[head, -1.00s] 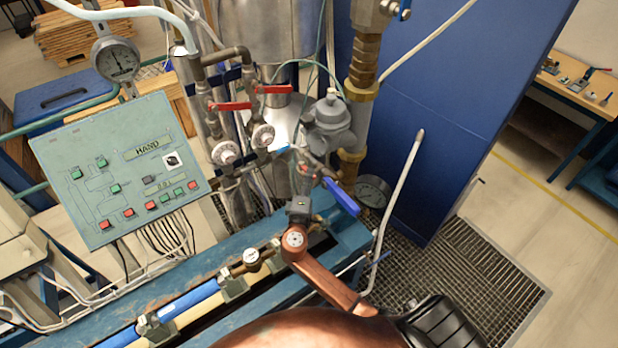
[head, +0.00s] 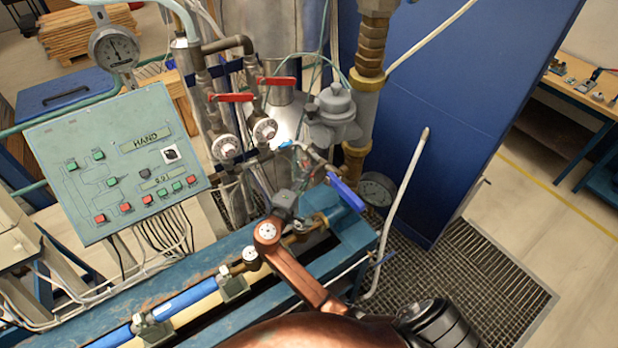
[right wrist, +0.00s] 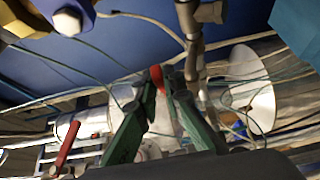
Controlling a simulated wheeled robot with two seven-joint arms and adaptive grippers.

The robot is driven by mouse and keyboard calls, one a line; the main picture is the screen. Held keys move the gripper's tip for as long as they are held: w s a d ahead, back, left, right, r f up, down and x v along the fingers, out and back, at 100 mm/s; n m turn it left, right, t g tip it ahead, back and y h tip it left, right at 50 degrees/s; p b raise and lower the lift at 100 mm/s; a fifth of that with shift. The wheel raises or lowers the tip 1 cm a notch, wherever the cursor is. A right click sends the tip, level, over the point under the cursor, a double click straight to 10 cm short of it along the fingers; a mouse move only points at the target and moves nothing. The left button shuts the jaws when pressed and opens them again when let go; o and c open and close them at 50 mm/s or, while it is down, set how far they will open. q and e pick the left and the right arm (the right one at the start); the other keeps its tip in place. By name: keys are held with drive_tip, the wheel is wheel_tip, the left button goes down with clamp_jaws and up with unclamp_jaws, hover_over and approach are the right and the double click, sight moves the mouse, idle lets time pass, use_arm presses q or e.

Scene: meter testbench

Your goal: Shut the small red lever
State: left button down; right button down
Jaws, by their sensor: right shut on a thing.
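The small red lever (right wrist: 157,73) shows as a short red piece between my fingertips in the right wrist view. My right gripper (right wrist: 160,90) has its green fingers shut on it. In the head view my right gripper (head: 302,170) reaches up from the copper-coloured arm to the pipework beside the blue handle. There the lever is mostly hidden by the fingers, and its exact angle cannot be told. My left gripper is not in view.
Two larger red levers (head: 231,97) (head: 275,81) sit on pipes above the dials. A blue handle (head: 345,193) is close to the right of my gripper. A green control panel (head: 115,165) stands left. A white pipe (head: 397,210) rises at right.

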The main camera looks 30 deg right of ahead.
drive_tip(key=c, duration=2)
unclamp_jaws()
drive_tip(key=shift+c, duration=0.2)
drive_tip(key=v, duration=0.7)
drive_tip(key=shift+s+a, duration=0.2)
